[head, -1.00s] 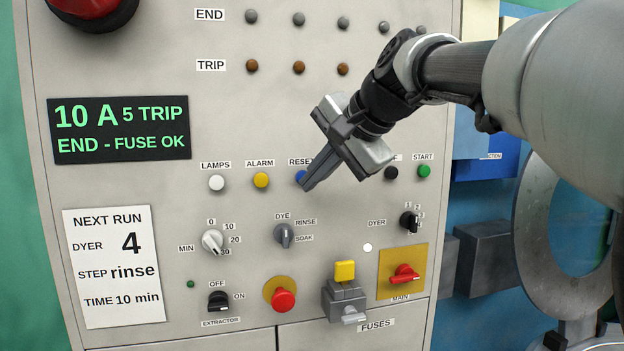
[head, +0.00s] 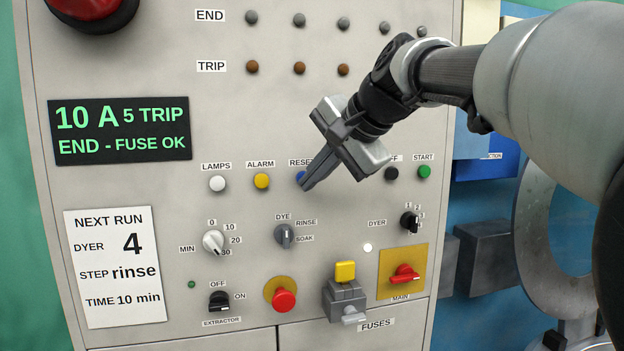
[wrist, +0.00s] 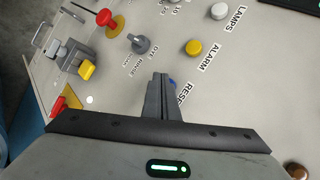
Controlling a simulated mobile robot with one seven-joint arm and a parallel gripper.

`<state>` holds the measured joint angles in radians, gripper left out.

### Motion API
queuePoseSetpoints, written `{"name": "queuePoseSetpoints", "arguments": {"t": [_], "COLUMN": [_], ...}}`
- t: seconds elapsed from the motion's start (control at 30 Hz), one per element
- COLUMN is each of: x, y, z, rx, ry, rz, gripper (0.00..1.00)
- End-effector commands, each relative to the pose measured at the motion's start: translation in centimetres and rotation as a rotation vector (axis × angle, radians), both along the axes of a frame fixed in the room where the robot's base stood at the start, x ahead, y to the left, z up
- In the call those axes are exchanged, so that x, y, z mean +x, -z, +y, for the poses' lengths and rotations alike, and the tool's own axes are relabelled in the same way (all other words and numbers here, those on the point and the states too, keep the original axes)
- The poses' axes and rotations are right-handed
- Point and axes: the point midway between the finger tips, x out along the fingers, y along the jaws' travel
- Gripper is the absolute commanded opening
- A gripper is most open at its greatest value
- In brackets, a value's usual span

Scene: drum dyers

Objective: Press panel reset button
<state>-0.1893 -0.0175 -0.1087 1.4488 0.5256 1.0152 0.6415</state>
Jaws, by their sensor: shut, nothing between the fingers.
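The blue reset button (head: 300,176) sits on the grey control panel (head: 240,120), under a label partly hidden that reads "RESE". My gripper (head: 305,186) is shut and empty. I cannot tell whether the tips touch the button.
The yellow alarm button (head: 261,181) and white lamps button (head: 217,183) are to the left. The black off button (head: 391,173) and green start button (head: 424,172) are to the right. A grey dye selector knob (head: 284,235) is below. The display (head: 120,131) reads "10 A 5 TRIP".

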Motion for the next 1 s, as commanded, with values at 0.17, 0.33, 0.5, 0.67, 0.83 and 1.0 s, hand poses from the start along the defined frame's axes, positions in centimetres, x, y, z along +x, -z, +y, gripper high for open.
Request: {"name": "queuePoseSetpoints", "arguments": {"t": [0.17, 0.33, 0.5, 0.67, 0.83, 1.0], "x": [0.10, 0.31, 0.52, 0.70, 0.90, 0.97], "y": [-0.02, -0.03, -0.02, -0.02, -0.03, -0.01], "z": [0.03, 0.08, 0.14, 0.19, 0.25, 0.27], "rx": [0.000, 0.000, 0.000, 0.000, 0.000, 0.000], "ry": [0.000, 0.000, 0.000, 0.000, 0.000, 0.001], "rz": [0.000, 0.000, 0.000, 0.000, 0.000, -0.001], "gripper": [0.00, 0.00, 0.00, 0.00, 0.00, 0.00]}}
